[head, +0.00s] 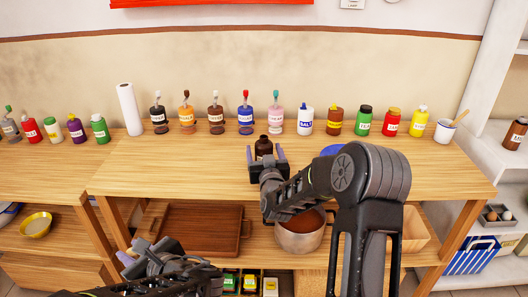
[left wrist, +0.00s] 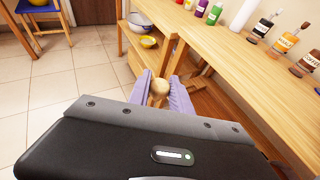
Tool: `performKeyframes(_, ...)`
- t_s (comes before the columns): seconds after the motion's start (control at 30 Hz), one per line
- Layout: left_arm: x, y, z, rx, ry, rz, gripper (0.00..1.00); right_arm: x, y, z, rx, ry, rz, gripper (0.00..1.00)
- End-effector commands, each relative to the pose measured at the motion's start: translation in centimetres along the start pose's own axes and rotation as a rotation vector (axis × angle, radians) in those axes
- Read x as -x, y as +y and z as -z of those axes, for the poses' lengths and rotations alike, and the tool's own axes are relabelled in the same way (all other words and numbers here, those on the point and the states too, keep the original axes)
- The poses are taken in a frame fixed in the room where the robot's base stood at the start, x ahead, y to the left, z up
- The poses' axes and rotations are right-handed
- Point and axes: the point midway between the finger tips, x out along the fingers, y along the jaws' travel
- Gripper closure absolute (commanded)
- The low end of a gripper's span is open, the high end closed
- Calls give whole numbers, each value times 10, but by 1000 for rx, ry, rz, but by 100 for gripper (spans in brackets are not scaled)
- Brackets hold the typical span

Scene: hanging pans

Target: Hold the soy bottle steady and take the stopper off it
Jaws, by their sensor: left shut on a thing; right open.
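A dark brown bottle (head: 264,144), which I take as the soy bottle, stands upright near the middle of the counter. Its neck is bare, and no label shows. My right gripper (head: 266,155) is open, with one finger on each side of the bottle; whether they touch it cannot be told. My left gripper (head: 130,256) is low in front of the counter, at the left. In the left wrist view its lilac fingers are shut on a round, pale wooden stopper (left wrist: 160,87). The stopper is well away from the bottle.
A row of labelled bottles and jars stands along the back of the counter, with a paper roll (head: 129,109) at the left. A blue lid-like thing (head: 332,150) is partly behind my right arm. A pot (head: 300,238) and a wooden tray (head: 195,228) sit on the lower shelf.

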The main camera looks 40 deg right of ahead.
Motion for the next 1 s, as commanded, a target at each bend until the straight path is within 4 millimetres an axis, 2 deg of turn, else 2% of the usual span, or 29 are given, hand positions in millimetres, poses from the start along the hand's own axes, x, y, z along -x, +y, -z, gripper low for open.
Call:
performKeyframes(0.27,2,0,-5,0,0,0,100,0,0,4,0,0,0,27)
performKeyframes(0.37,0,0,-1,0,0,0,100,9,0,1,0,-1,1,27)
performKeyframes(0.47,0,0,1,0,0,0,100,24,0,1,0,-1,1,27)
performKeyframes(0.8,-4,0,10,0,0,0,100,94,0,1,0,0,1,27)
performKeyframes(1.0,-5,0,12,0,0,0,100,117,0,2,0,0,0,27)
